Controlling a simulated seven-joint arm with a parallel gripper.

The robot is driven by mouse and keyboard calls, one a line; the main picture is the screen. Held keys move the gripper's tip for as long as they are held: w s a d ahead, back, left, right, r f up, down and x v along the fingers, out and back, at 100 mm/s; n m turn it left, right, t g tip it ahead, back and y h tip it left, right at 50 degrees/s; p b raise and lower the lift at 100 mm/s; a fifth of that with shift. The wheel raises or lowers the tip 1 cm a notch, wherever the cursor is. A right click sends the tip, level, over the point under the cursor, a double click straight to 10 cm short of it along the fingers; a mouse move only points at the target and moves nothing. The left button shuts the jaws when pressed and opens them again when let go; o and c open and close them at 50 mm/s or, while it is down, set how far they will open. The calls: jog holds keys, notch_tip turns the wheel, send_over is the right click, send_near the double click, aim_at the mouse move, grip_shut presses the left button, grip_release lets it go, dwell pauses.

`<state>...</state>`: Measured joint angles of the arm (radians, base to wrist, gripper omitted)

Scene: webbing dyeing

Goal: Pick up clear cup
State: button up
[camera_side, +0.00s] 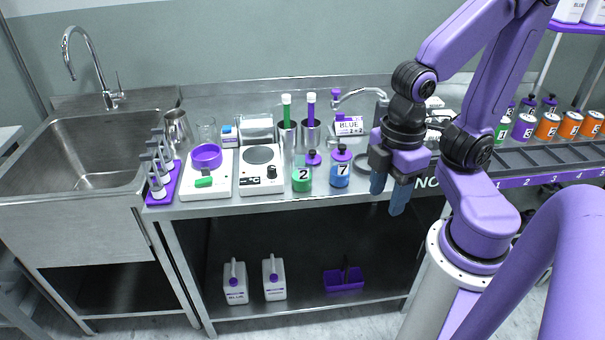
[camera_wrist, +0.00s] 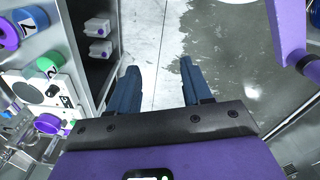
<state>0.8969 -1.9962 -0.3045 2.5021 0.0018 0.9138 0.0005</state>
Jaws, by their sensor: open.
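A clear cup (camera_side: 207,131) stands at the back left of the steel bench in the side view, behind the purple bowl and beside a steel pitcher.
A purple rack (camera_side: 163,182) stands at the left end, near the sink (camera_side: 85,150).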

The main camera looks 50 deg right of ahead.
jog(key=shift+o, duration=0.3)
jog(key=o, duration=0.7)
jog(key=n+t+h, duration=0.8)
jog(key=n+t, duration=0.8)
jog(key=n, duration=0.2)
send_near(297, 163)
jog(key=shift+f+x, duration=0.25)
jog(key=shift+x, duration=0.95)
jog(key=shift+r+x, duration=0.1)
jog(key=shift+x, duration=1.55)
jog(key=shift+r+x, duration=0.15)
jog(key=shift+x, duration=1.45)
